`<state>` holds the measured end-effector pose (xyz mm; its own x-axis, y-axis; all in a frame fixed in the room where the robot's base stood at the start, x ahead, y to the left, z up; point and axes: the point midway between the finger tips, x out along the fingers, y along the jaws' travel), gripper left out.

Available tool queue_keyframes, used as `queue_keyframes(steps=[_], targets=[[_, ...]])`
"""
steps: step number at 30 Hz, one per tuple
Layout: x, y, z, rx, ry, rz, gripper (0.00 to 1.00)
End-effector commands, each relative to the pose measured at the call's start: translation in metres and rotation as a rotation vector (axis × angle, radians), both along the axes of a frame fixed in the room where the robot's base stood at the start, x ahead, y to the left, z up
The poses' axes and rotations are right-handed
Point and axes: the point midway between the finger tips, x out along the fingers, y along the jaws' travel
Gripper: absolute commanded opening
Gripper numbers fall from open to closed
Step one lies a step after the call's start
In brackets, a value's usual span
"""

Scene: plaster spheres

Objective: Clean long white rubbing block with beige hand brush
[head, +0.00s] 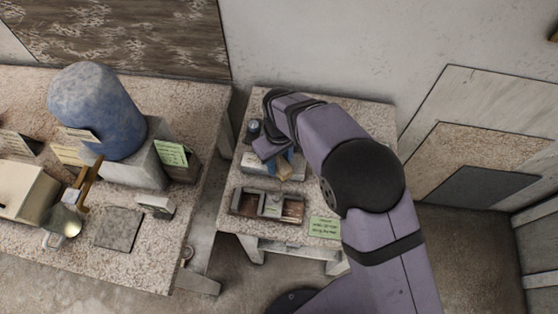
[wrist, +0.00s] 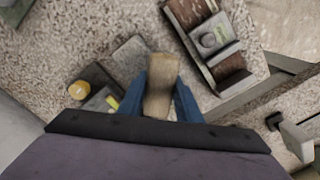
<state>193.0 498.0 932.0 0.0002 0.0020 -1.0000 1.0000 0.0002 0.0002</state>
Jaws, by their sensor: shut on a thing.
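My gripper (wrist: 163,92) has blue fingers closed on both sides of a beige hand brush (wrist: 159,84). In the head view the brush (head: 285,172) hangs below my gripper (head: 283,160), above the small speckled table. A pale block (head: 254,165) beside and partly behind the brush looks like the long white rubbing block; my arm and gripper hide part of it. In the wrist view a flat grey slab lies behind the brush (wrist: 127,56); I cannot tell if this is the same block, or whether the brush touches it.
A divided tray with brown sides (head: 267,205) stands at the table's front, with a grey block inside it (wrist: 214,36). A green note (head: 325,227) lies at the front edge. A dark jar (head: 254,129) stands at the back left. A bench with a blue sculpture (head: 97,110) is left.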

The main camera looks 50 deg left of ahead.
Motion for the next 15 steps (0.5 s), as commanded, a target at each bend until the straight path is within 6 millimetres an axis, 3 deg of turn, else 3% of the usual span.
queue_keyframes(steps=[15], targets=[[0.000,0.022,0.001,0.000,0.000,0.000,0.13]])
